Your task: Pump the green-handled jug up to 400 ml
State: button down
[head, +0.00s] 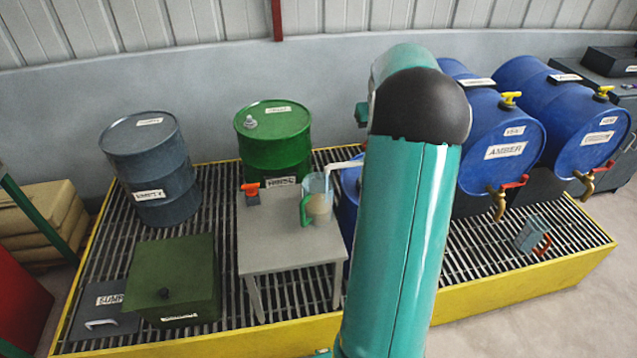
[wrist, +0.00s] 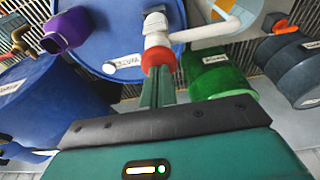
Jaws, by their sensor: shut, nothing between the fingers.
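The green-handled jug (head: 318,207) stands upright on a grey table, with pale beige liquid in its lower part. The level marks are too small to read. A white spout (head: 345,164) reaches over it. In the wrist view the jug (wrist: 236,14) is partly cut off at the top, beside the curved spout (wrist: 213,31). The spout belongs to a white pump with a red part (wrist: 156,57) on a blue drum (wrist: 100,40). My gripper (wrist: 158,76) is shut and empty, its fingertips at the red part; contact cannot be told. My arm hides it in the head view.
A green drum (head: 274,140) and a grey drum (head: 152,175) stand behind and left of the table (head: 280,250). Blue drums with taps (head: 505,150) lie at right. A dark green box (head: 172,270) stands front left. The yellow-edged grating is open at front centre.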

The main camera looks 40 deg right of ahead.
jog(key=shift+x, duration=1.05)
jog(key=shift+s+a, duration=0.1)
jog(key=shift+s, duration=0.1)
jog(key=shift+r, duration=0.1)
jog(key=shift+w+d+v, duration=0.1)
jog(key=shift+w+v, duration=0.1)
jog(key=shift+v, duration=0.85)
jog(key=shift+w+d+v, duration=0.1)
jog(key=shift+w+v, duration=0.05)
jog(key=shift+v, duration=0.95)
jog(key=shift+r, duration=0.1)
jog(key=v, duration=0.4)
jog(key=w+v, duration=0.1)
jog(key=shift+d+r, duration=0.25)
jog(key=shift+r, duration=0.25)
